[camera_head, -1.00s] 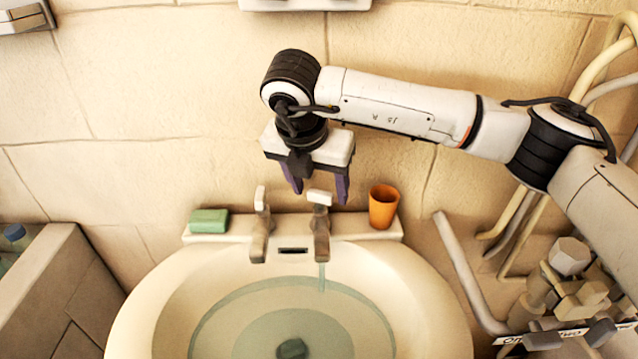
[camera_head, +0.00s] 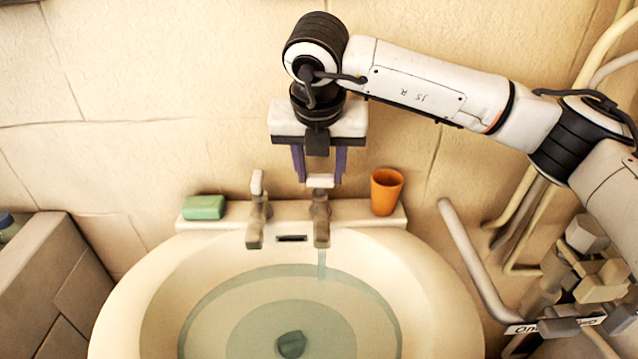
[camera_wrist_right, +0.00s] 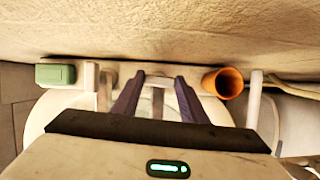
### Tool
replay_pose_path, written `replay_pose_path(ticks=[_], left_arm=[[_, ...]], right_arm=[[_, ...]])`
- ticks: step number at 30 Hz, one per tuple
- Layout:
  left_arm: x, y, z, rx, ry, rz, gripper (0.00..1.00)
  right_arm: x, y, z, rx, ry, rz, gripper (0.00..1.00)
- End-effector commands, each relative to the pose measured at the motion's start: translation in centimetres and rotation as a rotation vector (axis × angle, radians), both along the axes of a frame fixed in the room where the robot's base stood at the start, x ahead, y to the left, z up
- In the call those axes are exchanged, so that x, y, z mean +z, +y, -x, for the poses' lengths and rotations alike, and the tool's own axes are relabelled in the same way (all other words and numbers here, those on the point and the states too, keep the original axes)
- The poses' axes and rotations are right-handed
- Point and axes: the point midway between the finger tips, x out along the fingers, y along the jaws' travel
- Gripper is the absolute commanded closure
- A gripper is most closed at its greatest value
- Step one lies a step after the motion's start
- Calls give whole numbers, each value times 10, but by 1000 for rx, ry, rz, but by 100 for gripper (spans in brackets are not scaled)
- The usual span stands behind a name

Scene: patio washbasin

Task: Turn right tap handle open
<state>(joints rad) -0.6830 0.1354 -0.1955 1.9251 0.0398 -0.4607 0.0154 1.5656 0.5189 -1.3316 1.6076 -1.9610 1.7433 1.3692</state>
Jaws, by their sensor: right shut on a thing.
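The right tap (camera_head: 321,222) stands at the back of the basin, and a thin stream of water runs from its spout. Its pale handle (camera_head: 320,181) sits between the fingers of my right gripper (camera_head: 319,179), which is shut on it from above. In the right wrist view the handle (camera_wrist_right: 158,81) shows between the two dark purple fingers (camera_wrist_right: 157,90). The left tap (camera_head: 257,215) stands beside it with its handle upright and no water running. My left gripper is not in view.
An orange cup (camera_head: 386,192) stands on the ledge just right of the right tap. A green soap bar (camera_head: 203,207) lies at the left. The basin (camera_head: 120,300) holds water with a dark plug (camera_head: 290,344). The wall is close behind the taps.

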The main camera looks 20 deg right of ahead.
Motion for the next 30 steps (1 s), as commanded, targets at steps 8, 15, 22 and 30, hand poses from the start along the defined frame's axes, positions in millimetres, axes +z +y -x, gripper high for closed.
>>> replay_pose_path(ticks=[8, 15, 22, 30], left_arm=[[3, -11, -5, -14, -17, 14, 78], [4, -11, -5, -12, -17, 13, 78], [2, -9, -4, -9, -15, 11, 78], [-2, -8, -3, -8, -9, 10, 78]], right_arm=[[1, -1, 0, 101, -2, 1, 83], [1, -1, 0, 100, -1, 2, 54], [1, 0, 0, 98, -2, 1, 42], [11, 1, 4, 98, -4, -1, 42]])
